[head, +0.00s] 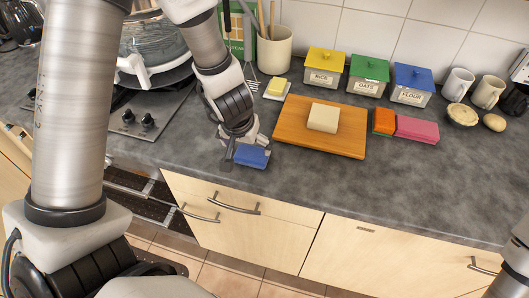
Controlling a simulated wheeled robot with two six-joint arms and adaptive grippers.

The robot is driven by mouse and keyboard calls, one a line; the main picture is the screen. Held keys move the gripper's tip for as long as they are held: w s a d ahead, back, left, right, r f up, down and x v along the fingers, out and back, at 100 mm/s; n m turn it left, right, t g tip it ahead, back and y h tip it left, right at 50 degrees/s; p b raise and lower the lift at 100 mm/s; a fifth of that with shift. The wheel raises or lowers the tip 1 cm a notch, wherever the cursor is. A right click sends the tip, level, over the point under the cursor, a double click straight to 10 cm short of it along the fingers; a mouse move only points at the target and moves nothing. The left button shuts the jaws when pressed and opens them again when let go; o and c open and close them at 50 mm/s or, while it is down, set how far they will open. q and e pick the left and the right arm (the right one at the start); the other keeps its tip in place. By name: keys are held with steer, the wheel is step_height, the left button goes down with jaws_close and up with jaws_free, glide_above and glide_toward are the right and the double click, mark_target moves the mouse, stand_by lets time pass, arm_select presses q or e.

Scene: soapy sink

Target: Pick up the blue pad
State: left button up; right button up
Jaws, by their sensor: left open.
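The blue pad (253,157) lies on the dark grey counter near its front edge, left of the wooden board. My left gripper (243,151) is open and points down at the pad. One finger shows at the pad's left end and the other behind it. The gripper hides part of the pad, and I cannot tell whether the fingers touch it. My right arm shows only at the lower right edge, with its gripper out of view.
A wooden board (292,139) with a pale block (323,118) lies to the right. An orange and green sponge (384,122) and a pink pad (417,130) lie beyond it. A butter dish (277,89) and lidded jars stand behind. The counter's right front is clear.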

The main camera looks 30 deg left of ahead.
mark_target(252, 153)
arm_select(q)
steer(key=b+x, duration=0.2)
steer(key=x, duration=0.1)
steer(key=d+x, duration=0.1)
steer(key=x, duration=0.1)
steer(key=shift+w+b, duration=0.1)
steer(key=shift+b, duration=0.3)
steer(key=shift+w+a, duration=0.1)
steer(key=shift+w, duration=0.05)
steer(key=shift+a, duration=0.2)
steer(key=shift+c, duration=0.4)
steer(key=shift+r, duration=0.1)
steer(key=c, duration=0.5)
